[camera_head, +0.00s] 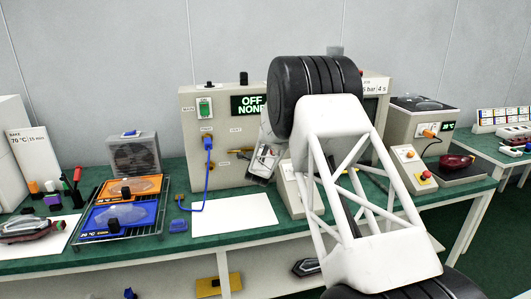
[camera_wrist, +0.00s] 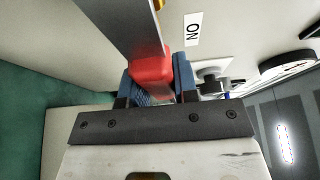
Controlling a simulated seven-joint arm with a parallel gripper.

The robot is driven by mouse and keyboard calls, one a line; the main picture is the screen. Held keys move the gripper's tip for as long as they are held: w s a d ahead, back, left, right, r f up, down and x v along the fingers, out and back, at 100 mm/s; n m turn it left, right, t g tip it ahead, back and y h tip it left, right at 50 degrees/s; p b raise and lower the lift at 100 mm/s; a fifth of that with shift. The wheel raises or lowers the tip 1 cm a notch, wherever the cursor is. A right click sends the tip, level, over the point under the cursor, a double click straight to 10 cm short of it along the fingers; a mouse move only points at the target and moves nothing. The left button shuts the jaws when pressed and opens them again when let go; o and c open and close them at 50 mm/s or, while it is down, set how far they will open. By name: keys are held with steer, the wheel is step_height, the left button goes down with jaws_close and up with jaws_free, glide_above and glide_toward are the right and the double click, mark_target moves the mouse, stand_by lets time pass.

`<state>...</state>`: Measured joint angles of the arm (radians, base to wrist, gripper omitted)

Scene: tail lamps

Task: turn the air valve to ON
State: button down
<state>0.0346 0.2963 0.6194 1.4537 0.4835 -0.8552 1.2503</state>
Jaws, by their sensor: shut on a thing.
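The air valve shows in the wrist view as a flat grey lever (camera_wrist: 125,25) with a red grip (camera_wrist: 152,70) at its near end. My gripper (camera_wrist: 153,88) is shut on the red grip, with one blue finger pad on each side of it. A white ON label (camera_wrist: 193,29) is on the panel to the right of the lever, apart from it. The cabinet's display (camera_head: 250,104) reads OFF and NONE.
A round gauge (camera_wrist: 288,65) and a metal fitting (camera_wrist: 212,75) are right of my fingers in the wrist view. A blue plug and cable (camera_head: 208,143) hang on the cabinet's front. A white sheet (camera_head: 235,213) lies clear on the green bench. A rack with orange and blue trays (camera_head: 122,217) stands left.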

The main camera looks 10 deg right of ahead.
stand_by(0.3)
steer(key=c, duration=0.9)
jaws_free()
steer(key=shift+v, duration=3.9)
